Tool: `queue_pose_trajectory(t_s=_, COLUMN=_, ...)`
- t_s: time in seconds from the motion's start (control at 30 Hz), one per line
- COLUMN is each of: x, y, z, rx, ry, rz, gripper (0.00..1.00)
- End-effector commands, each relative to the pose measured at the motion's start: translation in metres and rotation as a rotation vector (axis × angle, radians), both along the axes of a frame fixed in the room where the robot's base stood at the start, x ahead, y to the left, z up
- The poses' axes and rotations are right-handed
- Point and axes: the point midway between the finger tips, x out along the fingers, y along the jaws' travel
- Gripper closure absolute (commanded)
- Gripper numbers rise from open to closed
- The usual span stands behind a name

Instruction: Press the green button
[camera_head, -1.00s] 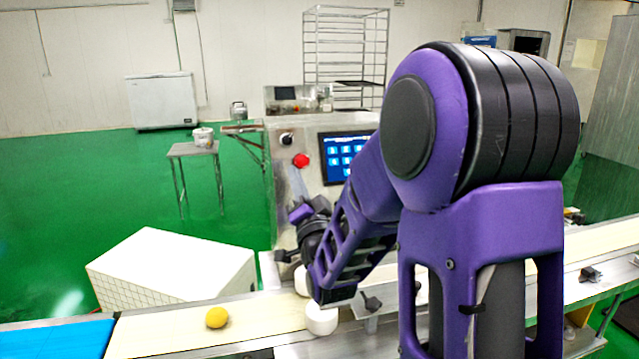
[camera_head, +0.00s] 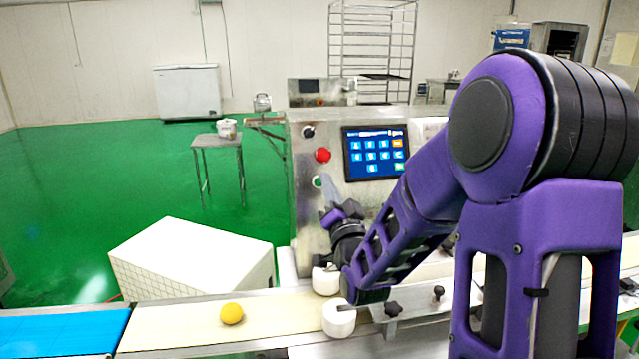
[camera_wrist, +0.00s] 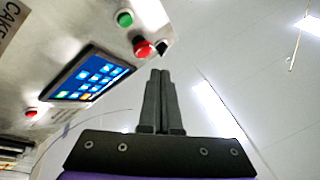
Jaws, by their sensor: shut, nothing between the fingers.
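The green button (camera_head: 317,181) is on the steel front of the machine, below the red button (camera_head: 323,155) and left of the blue touch screen (camera_head: 375,153). My gripper (camera_head: 326,180) is in front of the panel, and in the head view its grey fingers partly overlap the green button's right side. In the wrist view the green button (camera_wrist: 125,18) is at the upper left, beyond and left of my shut, empty fingers (camera_wrist: 160,73). The fingertips point near the red button (camera_wrist: 143,46) and a black knob (camera_wrist: 162,47). I see no clear contact with the green button.
A conveyor belt (camera_head: 180,326) runs along the front with a yellow ball (camera_head: 232,314) on it. A white box (camera_head: 190,262) stands behind the belt, left of the machine. A small table (camera_head: 218,142) and a white freezer (camera_head: 187,92) stand farther back on open green floor.

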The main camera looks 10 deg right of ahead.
Motion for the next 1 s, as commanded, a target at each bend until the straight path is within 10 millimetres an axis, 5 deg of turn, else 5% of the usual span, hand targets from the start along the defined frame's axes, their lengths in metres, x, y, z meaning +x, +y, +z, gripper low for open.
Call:
queue_pose_trajectory(t_s=0.5, x=0.059, y=0.001, z=-0.033, rx=0.0, ry=0.0, rz=0.002, gripper=1.0)
queue_pose_trajectory(t_s=1.0, x=0.067, y=0.0, z=-0.034, rx=0.001, ry=0.0, rz=0.0, gripper=1.0)
